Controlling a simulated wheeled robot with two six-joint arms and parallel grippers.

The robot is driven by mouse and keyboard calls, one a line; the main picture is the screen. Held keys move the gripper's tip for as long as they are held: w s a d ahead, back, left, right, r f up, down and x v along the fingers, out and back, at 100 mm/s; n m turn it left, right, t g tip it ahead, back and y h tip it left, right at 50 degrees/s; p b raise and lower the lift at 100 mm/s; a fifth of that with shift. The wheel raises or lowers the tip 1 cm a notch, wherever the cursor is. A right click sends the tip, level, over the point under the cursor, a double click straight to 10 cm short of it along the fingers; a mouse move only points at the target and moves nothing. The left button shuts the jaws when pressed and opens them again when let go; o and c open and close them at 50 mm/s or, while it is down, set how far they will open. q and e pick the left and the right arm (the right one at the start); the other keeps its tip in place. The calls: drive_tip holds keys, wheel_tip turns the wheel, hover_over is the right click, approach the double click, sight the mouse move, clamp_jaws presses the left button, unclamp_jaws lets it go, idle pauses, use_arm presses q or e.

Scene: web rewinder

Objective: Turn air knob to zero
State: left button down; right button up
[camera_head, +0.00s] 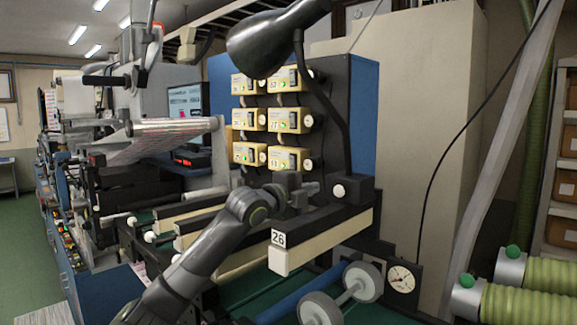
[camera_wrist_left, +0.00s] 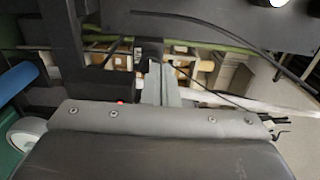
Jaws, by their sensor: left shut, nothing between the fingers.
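My left gripper (camera_head: 308,190) is at the end of my grey arm, in the middle of the head view. It is shut and empty, above the beam marked 26 and left of a black box (camera_head: 365,188). A round white knob (camera_head: 338,190) shows on the front of this box, just right of the fingertips. I cannot tell whether they touch. A round dial gauge (camera_head: 401,278) with a white face is lower right. No label shows which knob is the air knob, and its setting cannot be read. In the left wrist view, my grey gripper housing fills the bottom. My right gripper is not in view.
Several yellow control units (camera_head: 286,158) stand on a black panel behind the gripper. A black lamp (camera_head: 275,40) hangs above on a bent arm. The beam marked 26 (camera_head: 320,240) lies below. White rollers (camera_head: 340,295) and green hoses (camera_head: 535,275) stand lower right.

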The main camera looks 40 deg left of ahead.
use_arm(q)
drive_tip(key=w+p, duration=0.3)
drive_tip(key=w, duration=0.3)
drive_tip(key=shift+w+d, duration=0.3)
drive_tip(key=shift+w, duration=0.05)
drive_tip(key=shift+d+f, duration=0.1)
drive_tip(key=shift+d, duration=0.1)
idle(0.3)
drive_tip(key=shift+f+p, duration=0.35)
idle(0.4)
drive_tip(key=shift+f, duration=0.7)
drive_tip(key=shift+a+f, duration=0.15)
drive_tip(key=shift+a, duration=0.1)
